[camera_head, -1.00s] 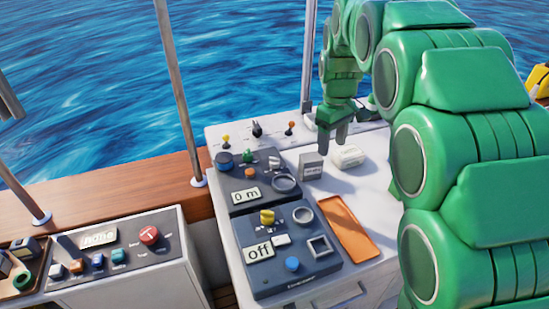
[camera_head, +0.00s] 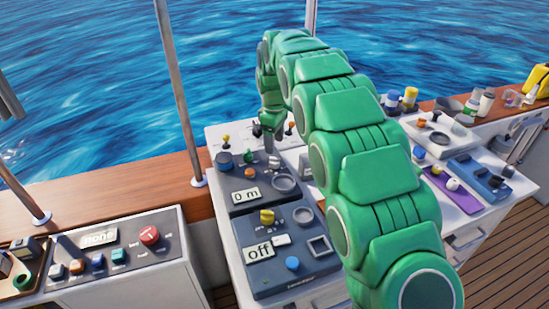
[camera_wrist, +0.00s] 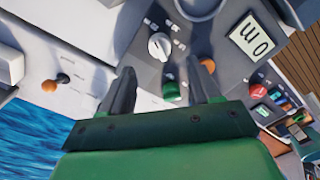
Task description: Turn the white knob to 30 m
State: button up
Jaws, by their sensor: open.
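The white knob (camera_wrist: 160,46) shows clearly in the wrist view, round with a raised grip bar and small markings around it on the dark grey panel (camera_wrist: 130,45). Its display (camera_wrist: 252,40) reads 0 m, as it also does in the head view (camera_head: 245,195). My gripper (camera_wrist: 163,84) is open and empty, its two dark fingers spread below the knob in the wrist view, apart from it. In the head view my gripper (camera_head: 270,145) hangs over the back right of the panel, pointing down and partly covering the knob's surroundings.
Near the white knob are an orange knob (camera_wrist: 193,62), a green knob (camera_wrist: 172,90) and a round ring (camera_head: 284,184). The panel reading off (camera_head: 258,251) stands in front. An orange-tipped lever (camera_wrist: 62,79) stands behind.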

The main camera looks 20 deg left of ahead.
aim_at(275, 158)
notch_tip(275, 158, down, 7)
jog(key=shift+f, duration=0.2)
dwell(0.3)
jog(key=shift+c, duration=0.3)
jog(key=c, duration=1)
